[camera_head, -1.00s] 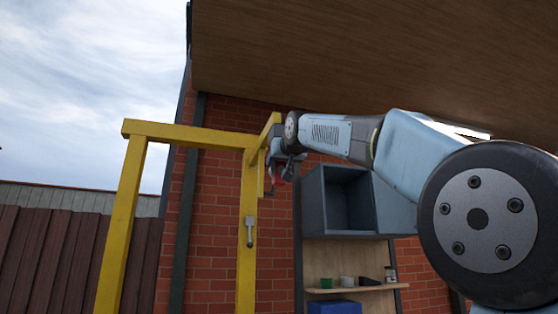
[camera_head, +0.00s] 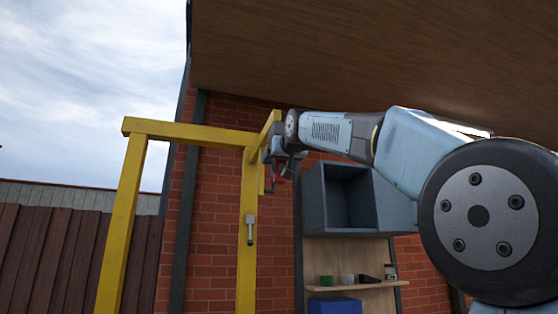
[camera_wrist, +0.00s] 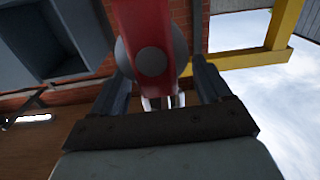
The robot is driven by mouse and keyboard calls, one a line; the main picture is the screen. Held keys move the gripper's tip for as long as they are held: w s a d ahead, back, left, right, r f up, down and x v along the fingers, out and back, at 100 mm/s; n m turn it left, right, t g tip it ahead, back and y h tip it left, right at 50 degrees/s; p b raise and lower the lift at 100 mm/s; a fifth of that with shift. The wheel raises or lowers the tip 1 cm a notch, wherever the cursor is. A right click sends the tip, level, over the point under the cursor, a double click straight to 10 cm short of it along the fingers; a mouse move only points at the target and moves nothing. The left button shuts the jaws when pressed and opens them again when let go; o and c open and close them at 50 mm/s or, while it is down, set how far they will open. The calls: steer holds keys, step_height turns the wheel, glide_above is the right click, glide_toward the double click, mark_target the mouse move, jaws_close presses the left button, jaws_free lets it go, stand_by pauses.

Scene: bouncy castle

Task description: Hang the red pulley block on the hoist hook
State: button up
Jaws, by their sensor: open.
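My gripper (camera_head: 280,166) is up beside the projecting arm of the yellow frame, small and partly hidden in the head view. In the wrist view my gripper (camera_wrist: 163,75) has its two dark fingers apart, one on each side of the red pulley block (camera_wrist: 145,14). The block's grey round wheel sits between the fingertips. A bit of red also shows at the gripper in the head view. I cannot tell whether the fingers touch the block. The hoist hook cannot be made out clearly; the yellow frame (camera_head: 249,265) and gripper crowd that spot.
A grey open-fronted cabinet (camera_head: 313,208) hangs on the brick wall right of the gripper. Below it a wooden shelf (camera_head: 360,286) holds small items, with a blue box (camera_head: 334,306) underneath. A grey metal fitting (camera_head: 251,222) is on the yellow post. A wooden roof is overhead.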

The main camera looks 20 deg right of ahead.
steer(key=s, duration=1.3)
steer(key=shift+s, duration=0.4)
steer(key=shift+f, duration=0.15)
steer(key=s+f+g, duration=0.3)
steer(key=f, duration=1.1)
steer(key=s+f+g, duration=0.2)
steer(key=f+g, duration=0.1)
steer(key=f, duration=1.1)
steer(key=s+f+g, duration=0.3)
steer(key=f, duration=1.1)
steer(key=s+f+g, duration=0.1)
steer(key=s+f, duration=0.3)
steer(key=f, duration=0.4)
steer(key=s+f+g, duration=0.2)
steer(key=s+f, duration=0.2)
steer(key=f, duration=0.4)
steer(key=shift+s+f, duration=0.2)
steer(key=shift+s, duration=0.1)
